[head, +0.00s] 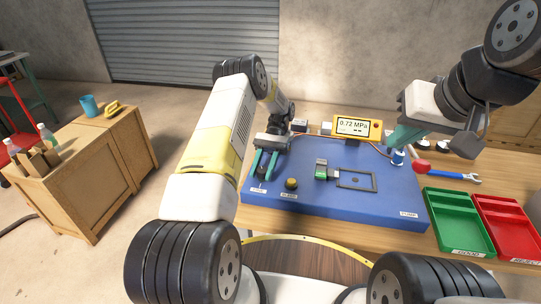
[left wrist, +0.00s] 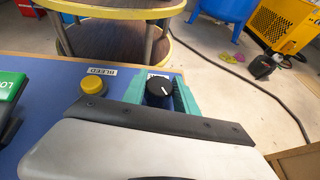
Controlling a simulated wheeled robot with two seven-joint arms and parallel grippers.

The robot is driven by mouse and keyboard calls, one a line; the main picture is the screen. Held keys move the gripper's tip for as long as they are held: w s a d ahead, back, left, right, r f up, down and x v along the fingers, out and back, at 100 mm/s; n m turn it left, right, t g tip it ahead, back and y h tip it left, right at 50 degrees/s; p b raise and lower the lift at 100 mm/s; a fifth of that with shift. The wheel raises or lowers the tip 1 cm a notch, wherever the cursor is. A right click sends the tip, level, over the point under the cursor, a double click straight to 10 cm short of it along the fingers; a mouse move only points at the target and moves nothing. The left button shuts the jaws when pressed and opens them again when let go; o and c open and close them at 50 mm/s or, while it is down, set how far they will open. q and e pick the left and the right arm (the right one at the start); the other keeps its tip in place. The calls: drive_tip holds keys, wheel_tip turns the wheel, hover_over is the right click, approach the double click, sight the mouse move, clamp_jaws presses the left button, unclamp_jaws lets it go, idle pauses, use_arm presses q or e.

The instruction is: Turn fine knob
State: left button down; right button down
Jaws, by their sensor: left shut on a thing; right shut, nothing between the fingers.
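The fine knob (left wrist: 159,92) is a round black knob with a white pointer line, on the blue panel (head: 330,205). In the left wrist view it sits between the teal fingers. My left gripper (head: 264,166) reaches down to the panel's left side above a label that seems to read FINE, and is shut on the knob; the knob is hardly visible in the head view. The yellow display (head: 358,127) reads 0.72 MPa. My right gripper (head: 399,140) is shut and empty, above the panel's right side.
A yellow bleed knob (head: 291,184) is close to the right of my left fingers; it also shows in the left wrist view (left wrist: 94,87). A green block (head: 321,170) and a dark frame are mid-panel. Green (head: 458,246) and red (head: 512,259) trays and a wrench (head: 452,175) are at right.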

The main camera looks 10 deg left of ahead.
sight(262, 171)
use_arm(q)
drive_tip(key=shift+f, duration=0.1)
drive_tip(key=c, duration=0.9)
unclamp_jaws()
drive_tip(key=shift+c, duration=0.2)
drive_tip(key=shift+r, duration=0.25)
drive_tip(key=r, duration=0.3)
drive_tip(key=shift+s+d+r, duration=0.1)
drive_tip(key=shift+s+r, duration=0.1)
drive_tip(key=shift+s, duration=0.15)
drive_tip(key=s+d+r, duration=0.1)
drive_tip(key=s+d, duration=0.3)
drive_tip(key=s, duration=1)
drive_tip(key=shift+s+d, duration=0.2)
drive_tip(key=shift+s, duration=0.15)
drive_tip(key=shift+r, duration=0.1)
